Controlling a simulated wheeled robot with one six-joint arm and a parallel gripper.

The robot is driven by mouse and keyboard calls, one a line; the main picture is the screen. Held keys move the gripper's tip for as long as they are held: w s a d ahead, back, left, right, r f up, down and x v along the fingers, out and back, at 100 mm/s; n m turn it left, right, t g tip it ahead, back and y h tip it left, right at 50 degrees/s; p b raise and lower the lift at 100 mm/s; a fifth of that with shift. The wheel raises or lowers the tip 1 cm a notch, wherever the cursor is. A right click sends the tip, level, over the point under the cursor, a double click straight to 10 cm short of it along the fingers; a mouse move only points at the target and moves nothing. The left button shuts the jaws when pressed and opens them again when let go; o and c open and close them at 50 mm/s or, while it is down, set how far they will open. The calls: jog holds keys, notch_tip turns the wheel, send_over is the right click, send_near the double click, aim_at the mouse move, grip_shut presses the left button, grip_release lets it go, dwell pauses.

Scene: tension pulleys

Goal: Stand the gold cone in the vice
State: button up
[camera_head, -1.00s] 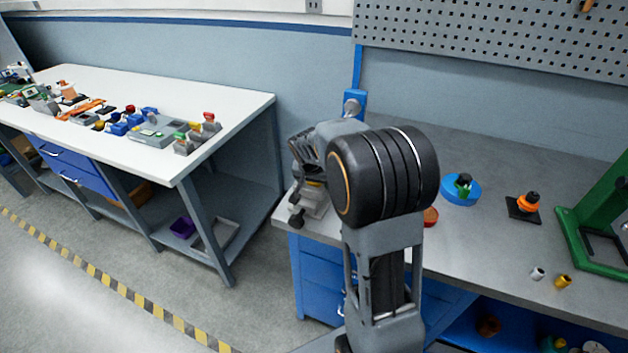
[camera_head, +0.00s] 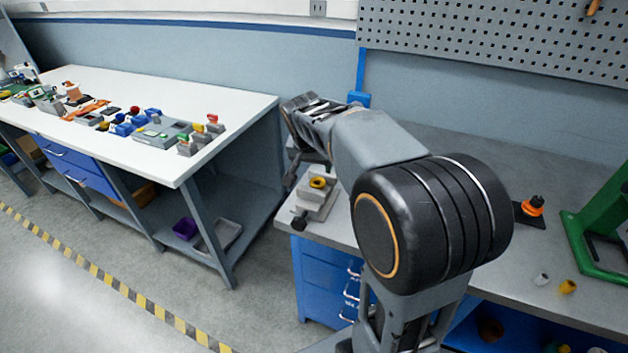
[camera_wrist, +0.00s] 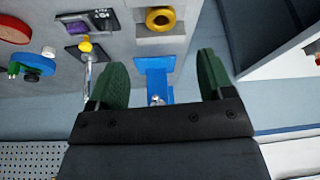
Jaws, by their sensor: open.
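The gold cone (camera_head: 318,183) sits in the grey vice (camera_head: 313,205) at the bench's left end. In the wrist view the cone (camera_wrist: 160,18) shows as a gold ring with a dark centre, set on the grey vice (camera_wrist: 160,43) at the top edge. It looks upright, but its lower part is hidden. My gripper (camera_wrist: 163,75) is open and empty, its two green-padded fingers well apart. It is clear of the cone. In the head view my gripper is up above and behind the vice, its fingertips hard to make out.
An orange and black part (camera_head: 532,206) and a green frame (camera_head: 600,220) are at right. A white table (camera_head: 220,90) stands left, across a gap.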

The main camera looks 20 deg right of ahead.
jog(key=s+a+f+n+y, duration=0.1)
jog(key=s+a+n, duration=0.3)
jog(key=s, duration=0.5)
jog(key=s+a+f+n+y, duration=0.1)
jog(key=s+a+f+n, duration=0.2)
jog(key=s, duration=0.6)
jog(key=shift+s+a+f+n+y, duration=0.2)
jog(key=shift+a+f+n+y, duration=0.2)
jog(key=shift+a+n, duration=0.1)
jog(key=shift+d, duration=0.1)
